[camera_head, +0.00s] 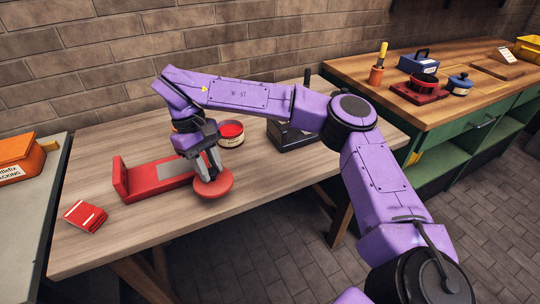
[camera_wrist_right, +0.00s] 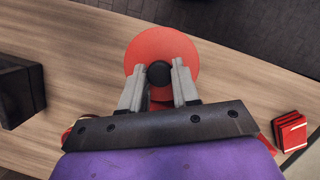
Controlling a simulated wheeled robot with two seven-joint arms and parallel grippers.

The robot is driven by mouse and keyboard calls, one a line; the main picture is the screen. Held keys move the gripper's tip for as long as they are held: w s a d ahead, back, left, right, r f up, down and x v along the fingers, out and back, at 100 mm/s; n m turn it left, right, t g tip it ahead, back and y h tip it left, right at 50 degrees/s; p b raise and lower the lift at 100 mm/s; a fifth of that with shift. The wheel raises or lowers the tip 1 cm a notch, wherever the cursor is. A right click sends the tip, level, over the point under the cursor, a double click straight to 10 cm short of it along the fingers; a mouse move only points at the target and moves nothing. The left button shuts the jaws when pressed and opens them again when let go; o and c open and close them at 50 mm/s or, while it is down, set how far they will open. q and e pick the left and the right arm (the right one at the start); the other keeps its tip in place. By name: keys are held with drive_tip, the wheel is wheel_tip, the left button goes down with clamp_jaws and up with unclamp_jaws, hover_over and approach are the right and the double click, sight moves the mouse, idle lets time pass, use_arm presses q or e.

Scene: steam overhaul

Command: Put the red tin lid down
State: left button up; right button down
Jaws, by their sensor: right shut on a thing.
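The red tin lid (camera_head: 214,186) is a round red disc with a dark knob, near the front of the wooden table (camera_head: 270,192). My right gripper (camera_head: 208,172) comes down on it from above and is shut on its knob. In the right wrist view the lid (camera_wrist_right: 178,48) shows beyond the fingers, with the dark knob between the fingertips (camera_wrist_right: 159,76). I cannot tell whether the lid touches the table. An open red tin (camera_head: 231,134) with a pale label stands behind the gripper. My left gripper is not in view.
A red bracket-like stand (camera_head: 158,182) lies left of the lid, close to it. A small red packet (camera_head: 85,216) lies at the front left. A dark block-shaped device (camera_head: 290,136) stands at the back right. The table right of the lid is clear.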

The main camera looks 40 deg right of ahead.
drive_tip(key=s+r+n+b, duration=0.2)
drive_tip(key=s+n, duration=0.1)
drive_tip(key=s+r+n+h+b, duration=0.1)
drive_tip(key=r, duration=0.1)
drive_tip(key=shift+s+d+t, duration=0.2)
drive_tip(key=shift+d+t, duration=0.2)
drive_tip(key=s+d+r+n+b, duration=0.2)
drive_tip(key=s+r+n, duration=0.1)
drive_tip(key=s+n, duration=0.15)
drive_tip(key=shift+h, duration=0.5)
drive_tip(key=w+d+f+p, duration=0.1)
drive_tip(key=w+d+f, duration=0.3)
drive_tip(key=w+d+f+p, duration=0.2)
drive_tip(key=w+d+f, duration=0.2)
drive_tip(key=w+f, duration=0.1)
drive_tip(key=shift+w+d, duration=0.2)
drive_tip(key=shift+d, duration=0.15)
drive_tip(key=f, duration=0.3)
drive_tip(key=shift+w+d+f+t+p, duration=0.25)
drive_tip(key=shift+t+p, duration=0.05)
drive_tip(key=shift+p, duration=0.1)
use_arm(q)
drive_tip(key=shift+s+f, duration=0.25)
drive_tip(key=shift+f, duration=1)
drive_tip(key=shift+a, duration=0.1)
